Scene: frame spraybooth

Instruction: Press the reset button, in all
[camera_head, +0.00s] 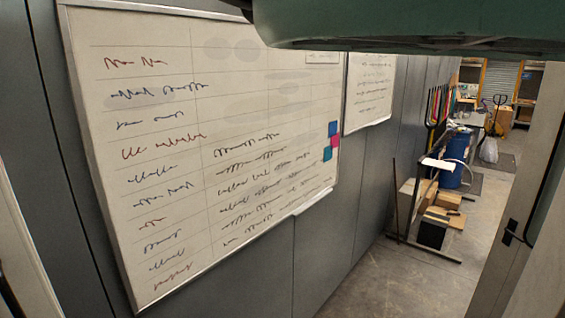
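No reset button can be made out in the head camera view. My gripper does not show in this view. A smooth green body crosses the top of the picture and hides what is behind it; I cannot tell for sure what it is.
A whiteboard (190,60) with handwriting hangs on the grey panel wall at the left, a second board (368,90) beyond it. At the right, a door (520,240) with a dark handle stands close. Between them the floor (375,285) is clear up to a rack with boxes (417,197) and a blue barrel (455,158).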

